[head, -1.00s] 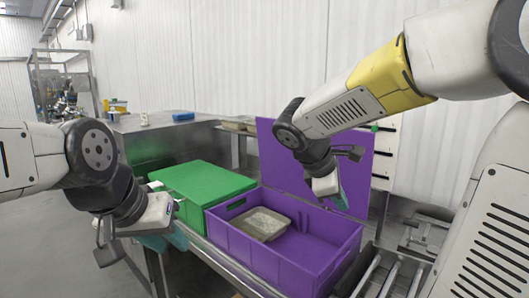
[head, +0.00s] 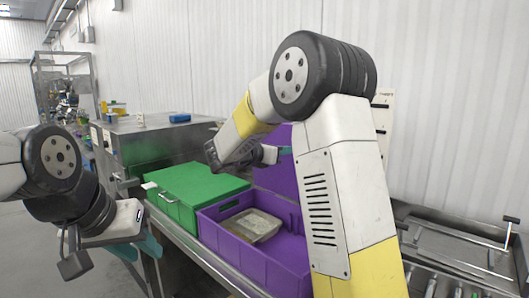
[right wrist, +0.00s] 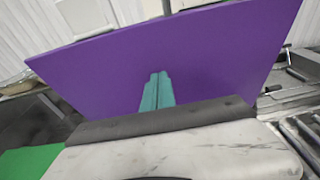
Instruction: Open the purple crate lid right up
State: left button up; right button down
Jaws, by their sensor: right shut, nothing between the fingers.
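The purple crate (head: 232,246) stands open on the metal counter, with its right part hidden behind my right arm. Its purple lid (head: 279,178) stands raised at the back, mostly hidden by that arm; it fills much of the right wrist view (right wrist: 215,60). My right gripper (head: 285,151) is at the lid's upper part. Its teal fingers (right wrist: 156,90) are shut and empty, pointing at the lid face; I cannot tell whether they touch it. My left gripper (head: 148,247) hangs left of the crates, away from the lid; its finger gap is unclear.
A shallow tray (head: 250,226) lies inside the purple crate. A closed green crate (head: 195,188) stands directly left of it. Metal equipment (head: 455,250) stands at the right, and a steel cabinet (head: 150,145) stands behind the green crate.

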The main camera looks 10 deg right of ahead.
jog(key=shift+r+x, duration=0.2)
jog(key=shift+x, duration=1.45)
jog(key=shift+r+x, duration=0.2)
jog(key=shift+x, duration=1.45)
jog(key=x, duration=0.4)
jog(key=shift+w+d+r, duration=0.1)
jog(key=f+v, duration=0.1)
jog(key=v, duration=0.9)
jog(key=shift+f, duration=0.25)
